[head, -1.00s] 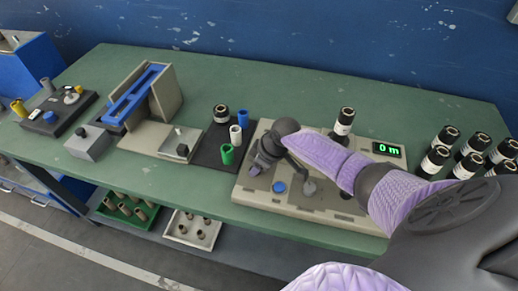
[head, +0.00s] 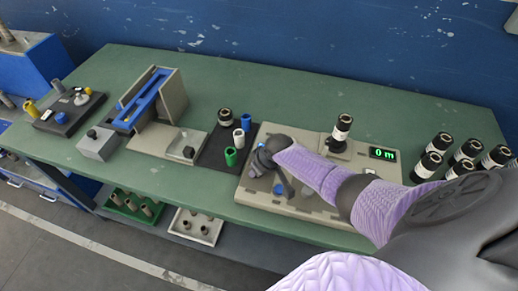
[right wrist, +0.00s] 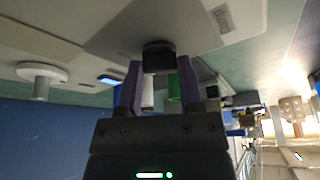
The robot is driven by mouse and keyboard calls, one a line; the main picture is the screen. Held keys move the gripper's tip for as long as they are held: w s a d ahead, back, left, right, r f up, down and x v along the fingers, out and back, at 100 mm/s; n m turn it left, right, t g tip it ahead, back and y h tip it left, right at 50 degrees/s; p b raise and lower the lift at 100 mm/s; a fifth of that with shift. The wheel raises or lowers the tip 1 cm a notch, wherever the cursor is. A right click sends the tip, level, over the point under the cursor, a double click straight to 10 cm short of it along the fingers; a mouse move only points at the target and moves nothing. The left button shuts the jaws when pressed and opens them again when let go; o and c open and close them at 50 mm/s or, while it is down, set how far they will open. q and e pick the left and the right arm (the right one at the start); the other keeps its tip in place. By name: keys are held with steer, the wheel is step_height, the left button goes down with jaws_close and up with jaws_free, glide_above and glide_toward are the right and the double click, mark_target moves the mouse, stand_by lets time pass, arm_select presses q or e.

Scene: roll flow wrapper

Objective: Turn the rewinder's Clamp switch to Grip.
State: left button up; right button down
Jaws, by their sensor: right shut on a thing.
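The rewinder (head: 300,207) is a beige base unit on the green bench, with a green "0 m" display (head: 382,153) at its right end. My right gripper (head: 260,165) is at the rewinder's left end, reaching down over it. In the right wrist view its two fingers (right wrist: 159,75) are shut on a dark knob (right wrist: 158,55) standing out from the beige panel, which I take to be the Clamp switch. The markings near the knob are too small to read, so its setting cannot be told. A blue button (head: 279,189) is beside the gripper. My left gripper is not in view.
A dark mat (head: 211,158) left of the rewinder holds green, white and blue cores and a black roll. Several black rolls with white labels (head: 431,162) stand at the right. A black roll (head: 341,130) stands at the rewinder's back. The bench behind is clear.

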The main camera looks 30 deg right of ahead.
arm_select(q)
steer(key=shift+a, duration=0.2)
arm_select(e)
steer(key=shift+c, duration=1.2)
jaws_free()
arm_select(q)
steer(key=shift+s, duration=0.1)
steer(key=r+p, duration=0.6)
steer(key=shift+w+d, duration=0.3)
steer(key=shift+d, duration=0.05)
arm_select(e)
steer(key=v, duration=1)
